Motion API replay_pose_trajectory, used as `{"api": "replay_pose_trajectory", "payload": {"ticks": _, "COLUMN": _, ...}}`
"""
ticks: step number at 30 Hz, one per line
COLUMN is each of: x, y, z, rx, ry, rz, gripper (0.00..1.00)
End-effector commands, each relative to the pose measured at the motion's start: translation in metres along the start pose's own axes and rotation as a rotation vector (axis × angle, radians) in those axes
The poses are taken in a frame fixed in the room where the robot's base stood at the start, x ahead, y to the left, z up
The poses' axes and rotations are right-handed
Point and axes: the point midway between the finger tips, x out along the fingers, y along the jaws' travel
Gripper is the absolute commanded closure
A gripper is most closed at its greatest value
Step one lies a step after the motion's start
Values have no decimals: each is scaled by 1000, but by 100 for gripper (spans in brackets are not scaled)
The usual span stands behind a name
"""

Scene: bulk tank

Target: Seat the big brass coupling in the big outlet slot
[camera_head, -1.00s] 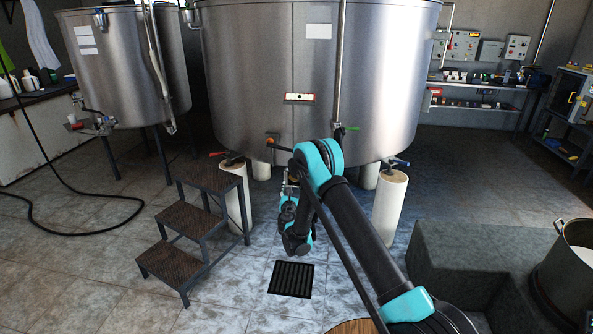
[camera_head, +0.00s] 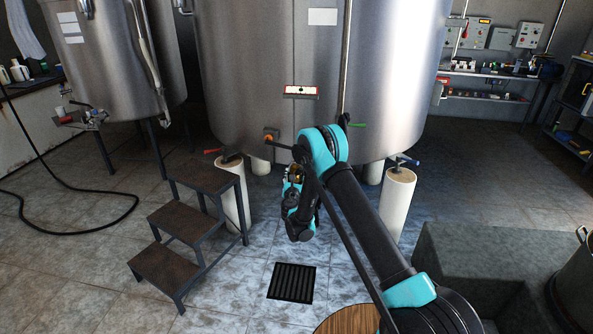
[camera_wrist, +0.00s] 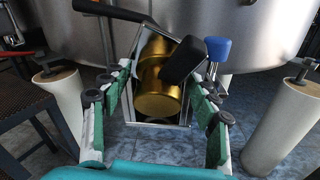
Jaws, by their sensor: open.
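The big brass coupling (camera_wrist: 158,92) is a gold cylinder with a wider upper part, tilted in the wrist view. It shows inside a square metal frame (camera_wrist: 186,118) under the big tank; I take this for the big outlet slot, but cannot tell whether the coupling is seated. My gripper (camera_wrist: 160,84) is open, its green-padded fingers left and right of the coupling, with visible gaps. A black handle partly covers the coupling's right side. In the head view my gripper (camera_head: 292,178) is small below the tank, and the arm hides much of the outlet.
The big steel tank (camera_head: 240,75) stands on pale round legs, one left (camera_wrist: 62,90) and one right (camera_wrist: 290,120). A blue-handled valve (camera_wrist: 218,50) is close right of the frame. Dark steps (camera_head: 175,213) stand at left; a floor drain (camera_head: 292,282) lies in front.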

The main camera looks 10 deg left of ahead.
Motion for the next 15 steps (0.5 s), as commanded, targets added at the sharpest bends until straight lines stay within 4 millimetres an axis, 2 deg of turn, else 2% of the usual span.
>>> {"api": "replay_pose_trajectory", "payload": {"ticks": 5, "x": 0, "y": 0, "z": 0, "rx": 0, "ry": 0, "rz": 0, "gripper": 40}}
{"api": "replay_pose_trajectory", "payload": {"ticks": 15, "x": 0, "y": 0, "z": 0, "rx": 0, "ry": 0, "rz": 0, "gripper": 81}}
